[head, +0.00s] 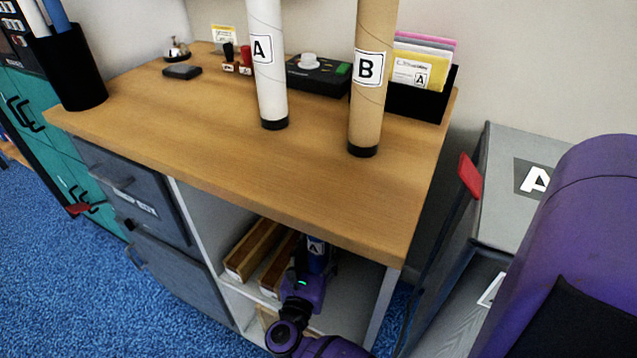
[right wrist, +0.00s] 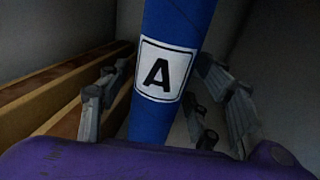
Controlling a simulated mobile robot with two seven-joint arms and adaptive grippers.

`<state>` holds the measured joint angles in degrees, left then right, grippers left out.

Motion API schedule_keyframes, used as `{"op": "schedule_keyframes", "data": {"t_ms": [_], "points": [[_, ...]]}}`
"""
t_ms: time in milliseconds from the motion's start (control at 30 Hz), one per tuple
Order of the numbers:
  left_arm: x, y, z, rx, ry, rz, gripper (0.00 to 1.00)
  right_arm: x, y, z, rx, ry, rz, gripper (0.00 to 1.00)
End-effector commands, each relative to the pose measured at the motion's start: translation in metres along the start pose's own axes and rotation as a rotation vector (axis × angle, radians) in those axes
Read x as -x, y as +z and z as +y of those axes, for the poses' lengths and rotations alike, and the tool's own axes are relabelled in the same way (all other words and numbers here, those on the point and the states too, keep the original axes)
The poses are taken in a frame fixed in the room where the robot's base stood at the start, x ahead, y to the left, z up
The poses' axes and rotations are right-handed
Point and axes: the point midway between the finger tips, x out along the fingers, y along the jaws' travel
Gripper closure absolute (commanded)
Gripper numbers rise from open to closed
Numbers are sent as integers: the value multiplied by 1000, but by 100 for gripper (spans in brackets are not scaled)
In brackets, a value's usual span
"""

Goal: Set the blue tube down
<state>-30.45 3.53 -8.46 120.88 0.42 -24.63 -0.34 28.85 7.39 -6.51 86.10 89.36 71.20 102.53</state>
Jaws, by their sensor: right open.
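The blue tube (right wrist: 165,115) with a white A label stands close in front of my right gripper (right wrist: 165,85), nearly upright in the picture and leaning slightly. The gripper's fingers are open, one side to the left of the tube and the other to its right; I cannot tell whether they touch it. In the head view the tube (head: 317,263) shows only partly, inside the open shelf bay under the desktop, with my right gripper (head: 310,275) at it. Its upper end is hidden by the desktop and its foot by my gripper. My left gripper is not in view.
The wooden desktop (head: 240,160) overhangs the bay. Wooden holders (head: 250,250) lie left of the tube. A white tube (head: 268,70) and a brown tube (head: 368,100) stand on the desk. A grey cabinet (head: 510,215) stands to the right. The desktop's front is clear.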

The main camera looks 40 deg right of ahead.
Motion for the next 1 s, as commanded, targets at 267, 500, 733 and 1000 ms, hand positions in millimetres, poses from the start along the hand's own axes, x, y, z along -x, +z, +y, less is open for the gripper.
{"op": "schedule_keyframes", "data": {"t_ms": [267,500,733,1000], "points": [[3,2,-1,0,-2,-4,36,31,1,0,-1,-1,5,41],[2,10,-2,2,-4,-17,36,83,1,0,0,-1,5,41],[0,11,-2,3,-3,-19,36,114,2,0,-1,-1,2,41],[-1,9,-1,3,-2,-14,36,120,3,0,0,0,-1,41]]}}
